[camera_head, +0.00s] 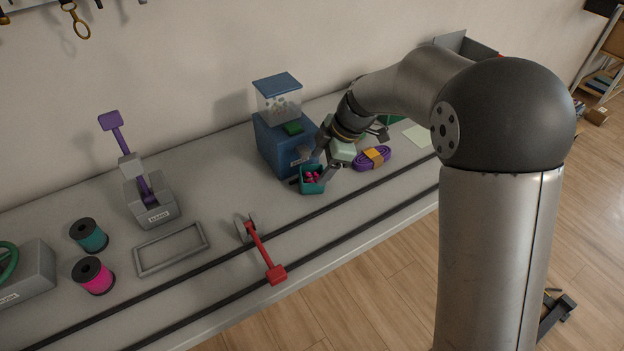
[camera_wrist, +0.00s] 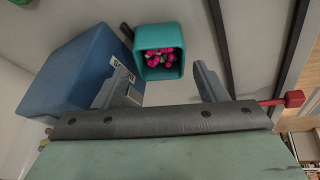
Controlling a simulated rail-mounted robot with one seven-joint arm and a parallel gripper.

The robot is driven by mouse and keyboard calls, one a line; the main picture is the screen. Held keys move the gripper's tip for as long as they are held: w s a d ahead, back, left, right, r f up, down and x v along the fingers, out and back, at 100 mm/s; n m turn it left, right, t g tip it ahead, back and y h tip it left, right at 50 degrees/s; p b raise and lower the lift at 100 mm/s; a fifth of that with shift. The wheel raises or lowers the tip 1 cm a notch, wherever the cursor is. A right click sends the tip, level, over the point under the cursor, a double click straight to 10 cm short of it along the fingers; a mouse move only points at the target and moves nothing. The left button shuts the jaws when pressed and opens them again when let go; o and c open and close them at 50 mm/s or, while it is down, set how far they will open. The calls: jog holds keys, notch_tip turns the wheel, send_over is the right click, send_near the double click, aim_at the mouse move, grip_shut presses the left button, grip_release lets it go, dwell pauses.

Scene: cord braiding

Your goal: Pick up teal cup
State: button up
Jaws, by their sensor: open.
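The teal cup (camera_head: 312,185) is a small square cup with pink and pale pieces inside. It stands on the bench in front of the blue dispenser. In the wrist view the teal cup (camera_wrist: 159,40) shows from above, just beyond the fingertips. My gripper (camera_head: 320,165) is close over the cup in the head view. In the wrist view my gripper (camera_wrist: 163,72) has its two fingers spread wide, one towards each side of the cup, with nothing between them. The cup's far base is partly hidden.
The blue dispenser (camera_head: 277,141) with a clear hopper stands right behind the cup. A purple cord bundle (camera_head: 371,159) lies to the right. A red-handled lever (camera_head: 264,252) stands at the front left. Two dark rails (camera_head: 352,198) run along the bench front.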

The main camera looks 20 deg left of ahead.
aim_at(312, 177)
jog(key=x, duration=0.6)
jog(key=c, duration=0.8)
jog(key=shift+r, duration=0.1)
